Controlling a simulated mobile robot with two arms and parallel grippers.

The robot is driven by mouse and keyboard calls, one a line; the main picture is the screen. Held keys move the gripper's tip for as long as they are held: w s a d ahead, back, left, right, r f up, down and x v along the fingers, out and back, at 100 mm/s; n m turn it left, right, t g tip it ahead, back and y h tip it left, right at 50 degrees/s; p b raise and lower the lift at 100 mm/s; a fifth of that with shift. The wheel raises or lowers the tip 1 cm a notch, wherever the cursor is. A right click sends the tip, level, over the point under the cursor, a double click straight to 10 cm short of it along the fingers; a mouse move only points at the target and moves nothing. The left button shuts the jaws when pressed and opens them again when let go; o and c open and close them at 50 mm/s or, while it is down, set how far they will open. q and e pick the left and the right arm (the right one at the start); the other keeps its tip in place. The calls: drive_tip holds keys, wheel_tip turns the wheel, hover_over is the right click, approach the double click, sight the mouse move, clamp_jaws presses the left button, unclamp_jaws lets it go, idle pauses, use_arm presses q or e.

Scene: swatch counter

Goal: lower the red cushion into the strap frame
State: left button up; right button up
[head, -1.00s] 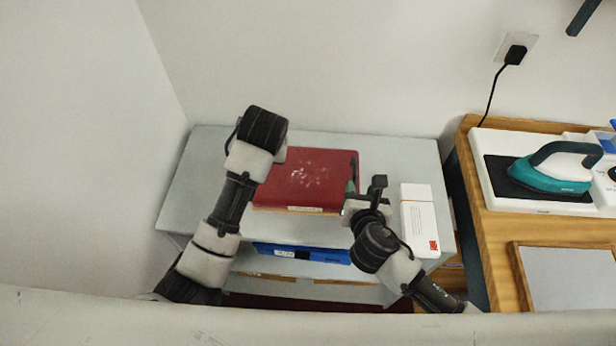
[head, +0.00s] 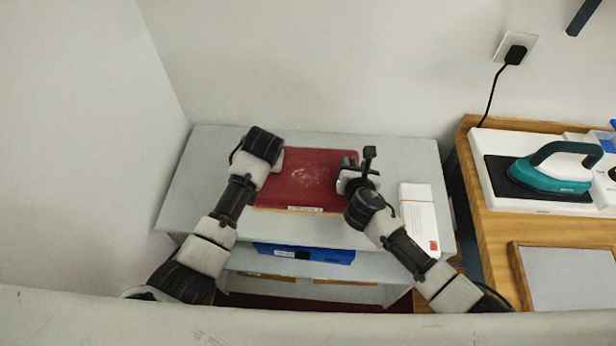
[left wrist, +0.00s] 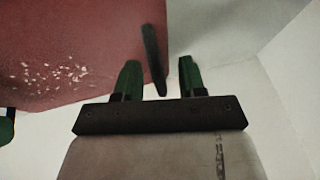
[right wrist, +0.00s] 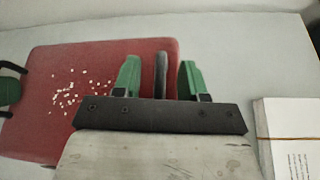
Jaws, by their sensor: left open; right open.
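The red cushion (head: 305,182), flat with pale specks on top, lies on the grey shelf unit's top; a light strip with a label shows along its front edge. My left gripper (left wrist: 160,75) is open at the cushion's left side, with a dark upright bar (left wrist: 152,55) between its fingers; the head view hides most of this gripper behind its wrist. My right gripper (right wrist: 158,75) is open at the cushion's right edge, with a dark bar (right wrist: 160,72) between its green fingers. Neither gripper is closed on anything. I cannot make out a separate strap frame.
A white box (head: 420,215) stands right of the right gripper. A blue item (head: 305,252) lies on the shelf below. A wooden counter (head: 490,232) at the right holds a teal iron (head: 553,170). A wall rises behind; the grey top (head: 405,155) is bare at back right.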

use_arm(q)
clamp_jaws()
use_arm(e)
clamp_jaws()
use_arm(q)
drive_tip(key=shift+r, duration=0.1)
use_arm(e)
drive_tip(key=shift+r, duration=0.1)
